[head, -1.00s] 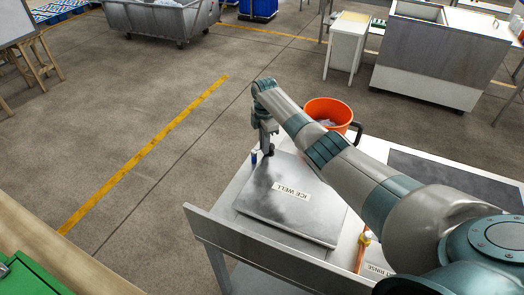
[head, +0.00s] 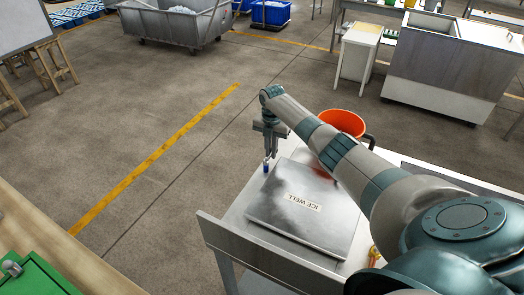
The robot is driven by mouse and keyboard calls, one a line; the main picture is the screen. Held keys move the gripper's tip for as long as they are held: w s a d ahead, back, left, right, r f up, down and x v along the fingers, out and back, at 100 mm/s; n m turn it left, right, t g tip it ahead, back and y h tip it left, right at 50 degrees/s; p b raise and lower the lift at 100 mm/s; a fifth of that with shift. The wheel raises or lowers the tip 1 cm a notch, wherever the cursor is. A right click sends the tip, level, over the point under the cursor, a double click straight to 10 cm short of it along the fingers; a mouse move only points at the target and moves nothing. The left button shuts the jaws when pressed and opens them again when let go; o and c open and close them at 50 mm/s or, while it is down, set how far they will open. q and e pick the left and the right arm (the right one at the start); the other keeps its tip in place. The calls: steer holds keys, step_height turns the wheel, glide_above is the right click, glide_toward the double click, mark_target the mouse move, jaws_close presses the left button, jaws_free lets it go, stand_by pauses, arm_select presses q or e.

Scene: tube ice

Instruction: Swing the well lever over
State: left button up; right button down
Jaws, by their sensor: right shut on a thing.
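The well lever (head: 266,167) shows as a small upright piece with a blue grip at the far left corner of the steel counter. It stands beside the flat metal lid labelled ICE WELL (head: 285,222). My right gripper (head: 268,157) points down from above and is shut on the top of the lever. The fingers hide part of the grip. The lid lies flat and closed on the counter. My left gripper is out of view.
An orange bucket (head: 342,122) stands at the counter's back, behind my right forearm. A raised metal edge (head: 262,250) runs along the counter's near side. Open floor lies left of the counter.

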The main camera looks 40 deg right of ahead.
steer(key=shift+w+a+r, duration=0.1)
steer(key=shift+w, duration=0.05)
steer(key=c, duration=1.8)
jaws_free()
steer(key=shift+c, duration=0.2)
steer(key=shift+w, duration=0.1)
steer(key=shift+r, duration=0.1)
step_height(320, 180, up, 17)
steer(key=b, duration=0.4)
